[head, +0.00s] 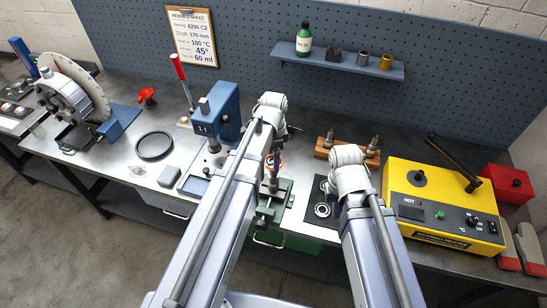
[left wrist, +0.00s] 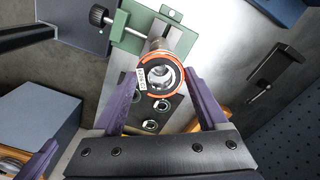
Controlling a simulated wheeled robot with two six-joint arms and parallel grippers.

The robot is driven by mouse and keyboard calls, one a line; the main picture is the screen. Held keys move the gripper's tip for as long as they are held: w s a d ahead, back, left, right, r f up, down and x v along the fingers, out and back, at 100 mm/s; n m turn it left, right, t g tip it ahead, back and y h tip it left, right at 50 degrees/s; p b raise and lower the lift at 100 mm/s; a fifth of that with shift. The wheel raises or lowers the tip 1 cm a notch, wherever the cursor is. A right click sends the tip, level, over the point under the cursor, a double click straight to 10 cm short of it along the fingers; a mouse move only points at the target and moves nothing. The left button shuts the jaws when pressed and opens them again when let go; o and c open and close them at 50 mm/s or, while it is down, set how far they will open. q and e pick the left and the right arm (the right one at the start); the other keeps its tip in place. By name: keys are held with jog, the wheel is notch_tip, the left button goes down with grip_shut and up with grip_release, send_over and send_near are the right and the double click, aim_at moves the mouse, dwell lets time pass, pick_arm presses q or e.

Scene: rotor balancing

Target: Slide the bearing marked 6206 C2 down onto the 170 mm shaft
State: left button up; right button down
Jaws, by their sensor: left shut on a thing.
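The bearing (left wrist: 173,88), a ring with an orange-red rim and a small white tag, is between the purple fingers of my left gripper (left wrist: 163,74), which is shut on it. In the head view the bearing's red rim (head: 280,163) shows at the top of the shaft (head: 273,184). The shaft stands upright in the green vise (head: 283,190). In the left wrist view the bearing is in line with the shaft; I cannot tell whether it is around it. My right gripper (head: 331,188) is near the dark mat, its fingers mostly hidden.
The dark mat (head: 313,220) holds bearings (head: 322,210). A wooden block (head: 322,150) with metal parts stands behind it. A yellow heater (head: 440,205) is at right, a blue press (head: 225,110) at left. A black ring (head: 154,146) lies on the bench.

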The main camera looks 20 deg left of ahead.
pick_arm(q)
jog(key=shift+f, duration=0.15)
dwell(0.4)
jog(key=shift+f+b, duration=2.75)
jog(key=shift+b, duration=0.1)
jog(key=o, duration=1.2)
jog(key=shift+c, duration=0.2)
jog(key=shift+r, duration=0.1)
notch_tip(320, 180, up, 9)
jog(key=p, duration=0.9)
